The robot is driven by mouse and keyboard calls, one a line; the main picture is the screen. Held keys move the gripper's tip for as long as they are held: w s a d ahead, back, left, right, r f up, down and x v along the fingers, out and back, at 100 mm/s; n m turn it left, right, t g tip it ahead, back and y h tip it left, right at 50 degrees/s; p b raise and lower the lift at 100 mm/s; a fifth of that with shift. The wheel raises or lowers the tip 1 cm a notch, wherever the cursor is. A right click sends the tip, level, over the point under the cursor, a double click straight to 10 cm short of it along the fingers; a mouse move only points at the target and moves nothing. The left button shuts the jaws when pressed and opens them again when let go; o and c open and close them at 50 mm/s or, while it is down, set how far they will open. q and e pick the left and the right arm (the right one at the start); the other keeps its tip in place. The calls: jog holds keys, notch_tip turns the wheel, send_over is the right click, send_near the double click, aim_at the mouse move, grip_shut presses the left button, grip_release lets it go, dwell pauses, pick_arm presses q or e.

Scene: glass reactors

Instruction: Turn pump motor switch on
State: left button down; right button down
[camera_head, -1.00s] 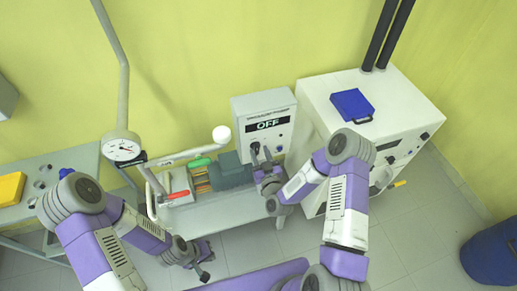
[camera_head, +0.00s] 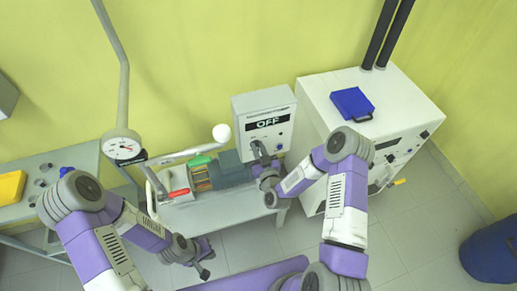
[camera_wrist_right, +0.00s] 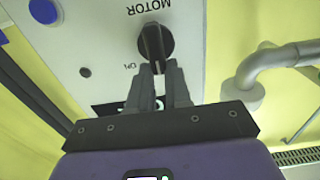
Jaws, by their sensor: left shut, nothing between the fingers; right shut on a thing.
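The pump motor control box (camera_head: 262,112) is a light grey box whose display (camera_head: 266,123) reads OFF. In the right wrist view its panel carries a black rotary switch (camera_wrist_right: 156,44) under the word MOTOR. My right gripper (camera_wrist_right: 158,66) is shut on the lower end of this knob, with its fingers on either side. In the head view my right gripper (camera_head: 262,156) is at the lower front of the box and hides the knob. My left gripper (camera_head: 203,270) is shut and empty, low in front of the bench.
A pump (camera_head: 229,170) with red and green handles stands on the bench left of the box. A pipe with a gauge (camera_head: 123,147) rises behind. A white cabinet (camera_head: 400,95) with a blue item on top stands right. A blue barrel (camera_head: 492,254) is at far right.

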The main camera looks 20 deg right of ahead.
jog(key=m+b, duration=0.2)
jog(key=d+m+b, duration=0.1)
jog(key=m+b, duration=0.3)
jog(key=shift+d+f, duration=0.15)
jog(key=shift+f, duration=0.25)
jog(key=shift+d+f+m+b, duration=0.15)
jog(key=shift+d+m+b, duration=0.05)
jog(key=shift+m+b, duration=1.2)
jog(key=shift+d+f+m+b, duration=0.1)
jog(key=shift+d+m+b, duration=0.1)
jog(key=shift+m+b, duration=1.15)
jog(key=shift+m, duration=0.35)
jog(key=c, duration=1.1)
grip_release()
jog(key=shift+o, duration=0.2)
